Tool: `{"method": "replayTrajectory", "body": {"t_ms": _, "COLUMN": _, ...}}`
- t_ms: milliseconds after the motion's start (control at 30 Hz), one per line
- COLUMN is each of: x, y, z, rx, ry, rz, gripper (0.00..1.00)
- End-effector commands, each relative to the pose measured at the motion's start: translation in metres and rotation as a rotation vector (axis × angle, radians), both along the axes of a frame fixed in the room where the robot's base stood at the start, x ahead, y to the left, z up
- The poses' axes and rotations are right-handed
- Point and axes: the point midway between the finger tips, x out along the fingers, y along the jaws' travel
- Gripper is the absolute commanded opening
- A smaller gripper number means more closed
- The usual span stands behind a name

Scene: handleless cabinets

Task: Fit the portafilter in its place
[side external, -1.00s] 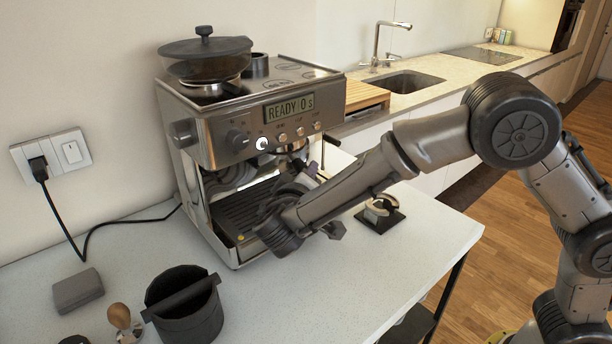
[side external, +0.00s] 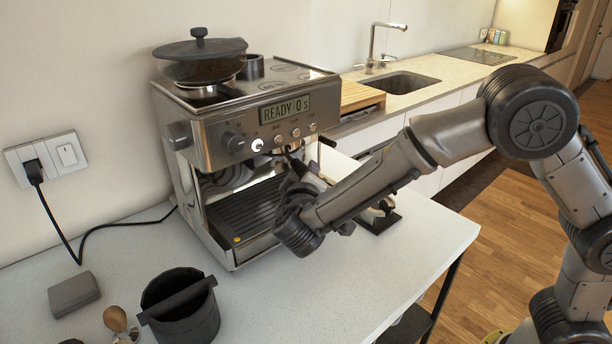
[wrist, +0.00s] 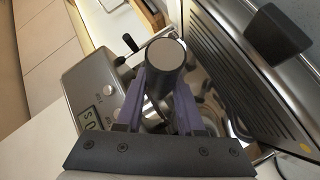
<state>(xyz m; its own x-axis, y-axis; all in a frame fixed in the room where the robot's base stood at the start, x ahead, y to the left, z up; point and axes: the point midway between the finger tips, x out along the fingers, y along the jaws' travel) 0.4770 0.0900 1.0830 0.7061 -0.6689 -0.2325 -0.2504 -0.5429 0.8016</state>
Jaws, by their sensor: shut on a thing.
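The espresso machine (side external: 215,135) stands against the wall with its display lit, and its front also fills much of the wrist view (wrist: 90,75). My gripper (side external: 303,178) is in front of the machine, under the brew head area at its right. In the wrist view my gripper's fingers (wrist: 164,82) are shut on the portafilter, whose dark handle (wrist: 165,55) shows its round grey end towards the camera. The portafilter's basket is mostly hidden behind handle and fingers. I cannot tell whether it touches the brew head.
The drip tray (side external: 245,212) lies left of my gripper. A dark stand (side external: 384,219) is on the counter behind my wrist. A knock box (side external: 182,318), a tamper (side external: 117,322) and a grey block (side external: 74,294) stand front left. The counter between is clear.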

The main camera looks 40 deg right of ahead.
Motion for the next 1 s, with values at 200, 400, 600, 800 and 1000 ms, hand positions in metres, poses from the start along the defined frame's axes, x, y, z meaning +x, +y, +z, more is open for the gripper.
{"method": "replayTrajectory", "body": {"t_ms": 200, "x": 0.0003, "y": -0.0052, "z": 0.0038, "rx": 0.0, "ry": -0.009, "rz": 0.038, "gripper": 0.0}}
{"method": "replayTrajectory", "body": {"t_ms": 400, "x": 0.0, "y": -0.0079, "z": 0.0036, "rx": 0.002, "ry": -0.009, "rz": 0.069, "gripper": 0.0}}
{"method": "replayTrajectory", "body": {"t_ms": 600, "x": 0.0, "y": -0.0079, "z": 0.0035, "rx": 0.001, "ry": -0.009, "rz": 0.073, "gripper": 0.0}}
{"method": "replayTrajectory", "body": {"t_ms": 800, "x": 0.0001, "y": -0.0078, "z": 0.0035, "rx": 0.001, "ry": -0.009, "rz": 0.072, "gripper": 0.0}}
{"method": "replayTrajectory", "body": {"t_ms": 1000, "x": -0.0001, "y": -0.0079, "z": 0.0025, "rx": 0.001, "ry": -0.006, "rz": 0.072, "gripper": 0.71}}
